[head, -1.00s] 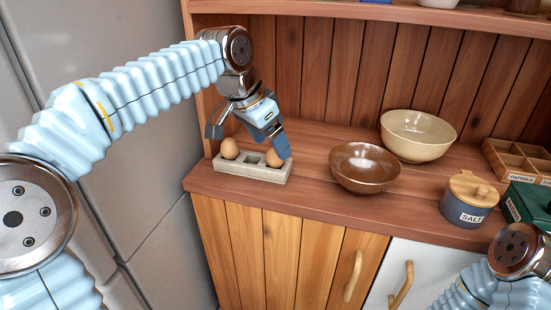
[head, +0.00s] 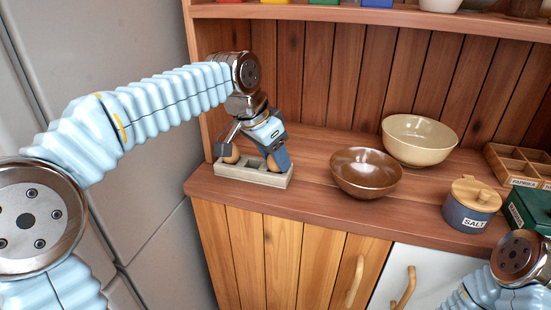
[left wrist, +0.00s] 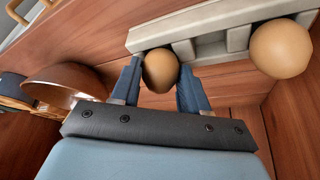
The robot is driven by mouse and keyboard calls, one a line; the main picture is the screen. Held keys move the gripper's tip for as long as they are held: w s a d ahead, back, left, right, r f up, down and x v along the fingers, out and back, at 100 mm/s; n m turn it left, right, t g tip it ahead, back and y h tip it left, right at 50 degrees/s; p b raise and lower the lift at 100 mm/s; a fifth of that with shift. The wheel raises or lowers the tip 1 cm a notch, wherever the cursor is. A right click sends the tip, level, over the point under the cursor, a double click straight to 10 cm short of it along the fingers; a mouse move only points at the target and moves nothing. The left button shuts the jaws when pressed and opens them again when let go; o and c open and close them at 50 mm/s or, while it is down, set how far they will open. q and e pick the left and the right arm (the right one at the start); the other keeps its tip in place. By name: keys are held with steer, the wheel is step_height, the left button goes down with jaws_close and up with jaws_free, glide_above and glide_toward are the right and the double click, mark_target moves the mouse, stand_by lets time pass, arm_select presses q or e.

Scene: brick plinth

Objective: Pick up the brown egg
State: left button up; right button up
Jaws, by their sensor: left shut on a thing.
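A grey egg holder (head: 240,177) with square recesses stands on the wooden counter; it also shows in the left wrist view (left wrist: 215,22). The brown egg (left wrist: 160,70) is between the two blue fingers of my left gripper (left wrist: 158,88), which is shut on it. In the head view this egg (head: 272,164) is at the holder's right end, mostly hidden by a finger. I cannot tell whether it is clear of its recess. A second, lighter tan egg (left wrist: 280,48) sits at the other end of the holder. My right gripper is out of view.
A brown bowl (head: 365,172) stands right of the holder, with a cream bowl (head: 420,140) behind it. Farther right are a salt jar (head: 471,205), a wooden divided box (head: 520,160) and a green box (head: 530,205). A shelf (head: 370,13) runs above.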

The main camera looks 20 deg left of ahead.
arm_select(q)
steer(key=shift+r, duration=0.15)
steer(key=shift+r, duration=0.3)
step_height(320, 180, up, 3)
steer(key=shift+f+p, duration=0.1)
steer(key=shift+p, duration=0.35)
steer(key=s+a+r, duration=0.7)
steer(key=s+r, duration=0.3)
steer(key=s, duration=0.1)
steer(key=w+d+f+p, duration=0.1)
steer(key=w+d, duration=0.2)
steer(key=d, duration=0.5)
steer(key=w+d+f+p, duration=0.1)
steer(key=w+d+f, duration=0.1)
steer(key=d, duration=0.6)
steer(key=w+d+f+p, duration=0.1)
steer(key=w+d+p, duration=0.1)
steer(key=w+d, duration=0.3)
steer(key=d, duration=0.4)
steer(key=shift+f, duration=0.3)
